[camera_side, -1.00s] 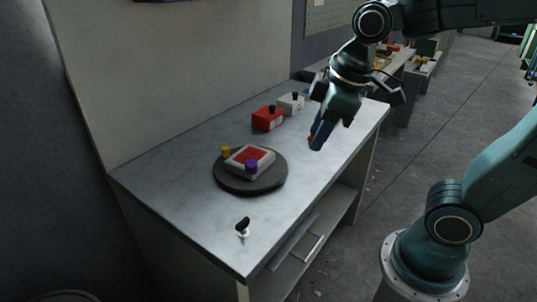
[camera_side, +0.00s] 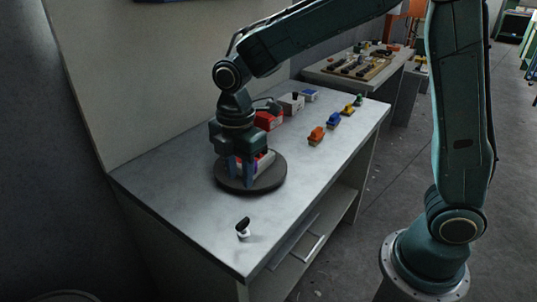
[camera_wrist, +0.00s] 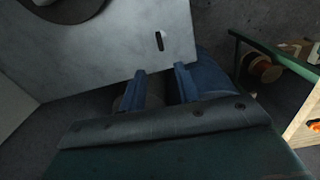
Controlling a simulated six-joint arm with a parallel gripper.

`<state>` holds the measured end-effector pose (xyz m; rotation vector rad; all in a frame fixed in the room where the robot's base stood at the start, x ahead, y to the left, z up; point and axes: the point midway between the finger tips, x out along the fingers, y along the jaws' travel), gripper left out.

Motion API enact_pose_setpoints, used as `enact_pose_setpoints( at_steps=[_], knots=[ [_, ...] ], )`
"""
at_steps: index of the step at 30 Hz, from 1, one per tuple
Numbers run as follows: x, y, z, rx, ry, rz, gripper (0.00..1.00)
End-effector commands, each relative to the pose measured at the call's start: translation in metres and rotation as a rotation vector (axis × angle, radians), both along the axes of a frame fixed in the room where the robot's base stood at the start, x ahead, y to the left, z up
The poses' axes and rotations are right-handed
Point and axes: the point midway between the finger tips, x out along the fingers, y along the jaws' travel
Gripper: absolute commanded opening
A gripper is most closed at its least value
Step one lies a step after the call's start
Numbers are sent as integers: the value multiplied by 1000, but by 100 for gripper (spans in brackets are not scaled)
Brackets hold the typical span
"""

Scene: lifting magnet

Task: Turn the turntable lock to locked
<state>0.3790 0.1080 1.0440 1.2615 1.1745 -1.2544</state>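The small black-handled lock (camera_side: 242,225) stands on a white base near the table's front corner. It also shows in the wrist view (camera_wrist: 159,41) as a short dark bar on the pale tabletop. The round dark turntable (camera_side: 268,184) lies behind it, carrying a fixture mostly hidden by my arm. My gripper (camera_side: 242,172) points down in front of or over the turntable in the side view, apart from the lock. Its two blue fingers (camera_wrist: 160,88) are apart with nothing between them.
A red box (camera_side: 268,120), a white box (camera_side: 291,103) and a blue-topped box (camera_side: 310,95) line the table's back. Several small coloured pieces, including an orange one (camera_side: 316,136), sit along the right side. The tabletop around the lock is clear.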

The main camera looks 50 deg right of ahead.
Motion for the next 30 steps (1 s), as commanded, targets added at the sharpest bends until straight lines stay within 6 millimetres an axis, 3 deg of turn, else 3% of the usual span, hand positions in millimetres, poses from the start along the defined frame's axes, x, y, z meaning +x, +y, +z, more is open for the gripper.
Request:
enact_pose_setpoints(
  at_steps=[16, 30],
  knots=[
    [1, 2, -16, -2, 7, 16, 32],
    [0, 1, -82, -2, 10, 15, 32]
  ],
)
